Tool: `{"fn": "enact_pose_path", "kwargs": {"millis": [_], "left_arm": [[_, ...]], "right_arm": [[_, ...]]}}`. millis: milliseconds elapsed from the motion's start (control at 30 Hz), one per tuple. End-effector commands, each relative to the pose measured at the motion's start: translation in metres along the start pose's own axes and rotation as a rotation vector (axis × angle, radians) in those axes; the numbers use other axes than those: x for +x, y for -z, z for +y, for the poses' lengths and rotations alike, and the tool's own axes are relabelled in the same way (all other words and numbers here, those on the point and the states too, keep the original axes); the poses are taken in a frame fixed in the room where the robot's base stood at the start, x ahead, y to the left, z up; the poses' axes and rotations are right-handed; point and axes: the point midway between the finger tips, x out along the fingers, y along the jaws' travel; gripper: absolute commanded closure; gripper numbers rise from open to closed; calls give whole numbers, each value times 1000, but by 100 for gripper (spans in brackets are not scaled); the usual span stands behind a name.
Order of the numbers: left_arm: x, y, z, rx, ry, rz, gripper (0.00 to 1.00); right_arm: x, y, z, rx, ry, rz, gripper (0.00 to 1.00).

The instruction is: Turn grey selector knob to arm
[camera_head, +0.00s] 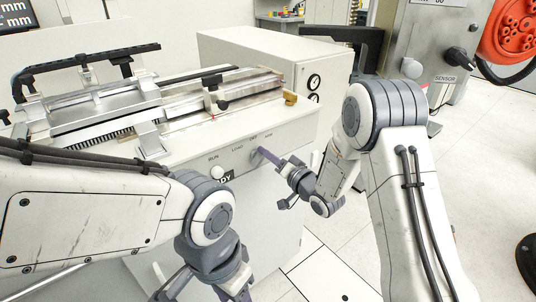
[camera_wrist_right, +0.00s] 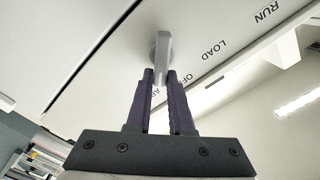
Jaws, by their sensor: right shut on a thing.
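The grey selector knob (camera_wrist_right: 163,47) is on the white front panel of the machine. In the right wrist view, its bar lies between the purple fingertips of my right gripper (camera_wrist_right: 160,76), which is shut on it. The bar's lower end points toward a partly hidden label that looks like ARM, beside OFF (camera_wrist_right: 213,82). In the head view, my right gripper (camera_head: 262,152) reaches the panel from the right, and its fingers largely hide the knob. My left gripper (camera_head: 196,293) is at the bottom edge, cut off, and its opening is unclear.
A white round button (camera_head: 217,172) is on the same panel, left of the knob, near the RUN and LOAD labels. The test machine's rails (camera_head: 180,100) lie on top. A grey SENSOR cabinet (camera_head: 435,40) with a red reel (camera_head: 515,35) stands at the right. The floor between is clear.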

Motion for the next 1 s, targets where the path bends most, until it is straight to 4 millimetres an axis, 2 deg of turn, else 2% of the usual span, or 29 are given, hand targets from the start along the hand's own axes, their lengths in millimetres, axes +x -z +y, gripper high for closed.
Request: {"fn": "enact_pose_path", "kwargs": {"millis": [200,233,300,667,767,1000], "left_arm": [[0,0,0,0,0,0,50],[0,0,0,0,0,0,50],[0,0,0,0,0,0,50],[0,0,0,0,0,0,50],[2,0,0,0,0,0,50],[6,0,0,0,0,0,50]], "right_arm": [[0,1,1,2,-3,4,100],[0,1,1,2,-3,4,72],[0,1,1,2,-3,4,50],[-3,0,1,1,-2,2,50],[-14,1,2,1,-4,2,50],[-61,1,2,3,-5,4,50]]}}
